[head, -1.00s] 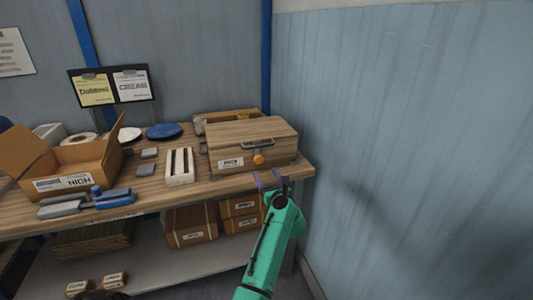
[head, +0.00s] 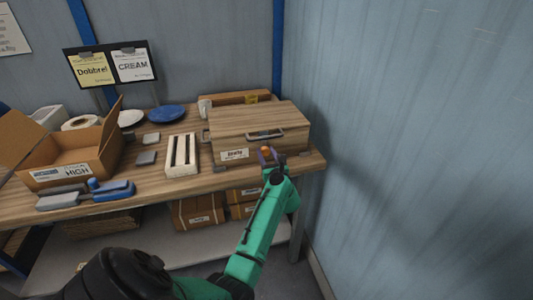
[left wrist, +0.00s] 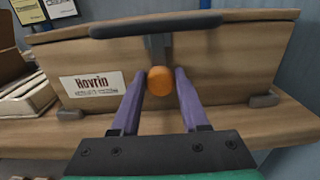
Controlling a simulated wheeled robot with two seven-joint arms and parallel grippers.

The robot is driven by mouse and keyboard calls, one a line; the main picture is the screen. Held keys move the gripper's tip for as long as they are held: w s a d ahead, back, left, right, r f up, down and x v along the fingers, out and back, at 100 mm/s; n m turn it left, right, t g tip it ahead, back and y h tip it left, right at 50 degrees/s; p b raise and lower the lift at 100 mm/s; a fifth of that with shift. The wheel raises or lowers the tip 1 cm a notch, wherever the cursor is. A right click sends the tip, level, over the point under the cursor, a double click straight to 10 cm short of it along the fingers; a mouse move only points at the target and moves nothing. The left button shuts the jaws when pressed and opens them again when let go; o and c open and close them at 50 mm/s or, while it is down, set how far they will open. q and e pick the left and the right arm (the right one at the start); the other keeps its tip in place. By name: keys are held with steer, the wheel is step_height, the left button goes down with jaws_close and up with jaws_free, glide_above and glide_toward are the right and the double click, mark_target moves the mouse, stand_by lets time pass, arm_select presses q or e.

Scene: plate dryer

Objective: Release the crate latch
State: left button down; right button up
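The wooden crate (head: 258,130) sits at the right end of the workbench, its lid shut. It has a dark handle (head: 265,134) and a white label. The latch's orange knob (left wrist: 160,80) hangs on a grey strip below the handle in the left wrist view. My left gripper (left wrist: 160,75) is at the crate's front, its purple fingers on either side of the knob, with slight gaps that suggest it is open. In the head view the gripper (head: 267,153) partly covers the knob. My right gripper is not in view.
Left of the crate on the bench (head: 160,185) are a white slotted rack (head: 182,155), an open cardboard box (head: 68,152), a blue plate (head: 168,113) and grey-blue tools. A wall stands close on the right. Boxes lie on the shelf below.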

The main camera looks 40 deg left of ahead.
arm_select(q)
steer(key=shift+r+m+p, duration=0.1)
steer(key=shift+m+p, duration=0.9)
steer(key=shift+m, duration=0.3)
steer(key=m+p, duration=0.3)
steer(key=m, duration=0.2)
steer(key=shift+w, duration=0.15)
steer(key=m+p, duration=0.1)
steer(key=m, duration=0.4)
steer(key=shift+p, duration=0.4)
steer(key=m, duration=0.1)
steer(key=m+p, duration=0.1)
steer(key=m, duration=0.3)
steer(key=shift+f, duration=0.25)
steer(key=shift+p, duration=0.3)
steer(key=shift+m, duration=0.3)
steer(key=shift+c, duration=2.3)
jaws_free()
steer(key=shift+a+f, duration=0.1)
